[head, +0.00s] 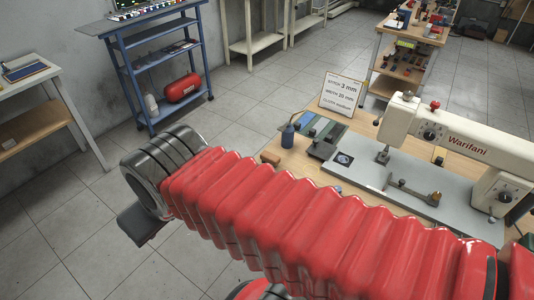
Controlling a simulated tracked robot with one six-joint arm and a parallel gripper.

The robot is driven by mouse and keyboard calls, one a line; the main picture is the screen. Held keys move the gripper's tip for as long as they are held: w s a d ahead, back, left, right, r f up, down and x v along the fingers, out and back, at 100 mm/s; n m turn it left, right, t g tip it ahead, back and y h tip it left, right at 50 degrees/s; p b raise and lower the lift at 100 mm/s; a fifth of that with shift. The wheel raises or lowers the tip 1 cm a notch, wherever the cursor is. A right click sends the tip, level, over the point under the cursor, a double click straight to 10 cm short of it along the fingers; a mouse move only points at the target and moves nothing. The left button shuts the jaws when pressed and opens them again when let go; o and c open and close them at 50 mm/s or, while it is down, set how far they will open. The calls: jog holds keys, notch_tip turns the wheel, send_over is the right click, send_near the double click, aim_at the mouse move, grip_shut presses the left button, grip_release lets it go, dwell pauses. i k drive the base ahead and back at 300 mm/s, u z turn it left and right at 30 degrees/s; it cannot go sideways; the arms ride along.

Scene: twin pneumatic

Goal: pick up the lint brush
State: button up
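I cannot pick out a lint brush for certain. A low, dark, bar-like piece with a brass-coloured end (412,191) lies on the grey bed plate (365,178) of the sewing machine, but its kind is unclear. My red bellows arm crosses the lower part of the head view and covers the near part of the bench. No gripper fingers can be made out.
A cream sewing machine (450,140) stands on the wooden bench. A blue trolley (165,60) holds a red tank (183,88). Tiled floor (245,105) is clear between.

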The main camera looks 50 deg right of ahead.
aim_at(266, 157)
jog(key=z, duration=0.6)
jog(key=i, duration=0.9)
jog(key=z, duration=0.6)
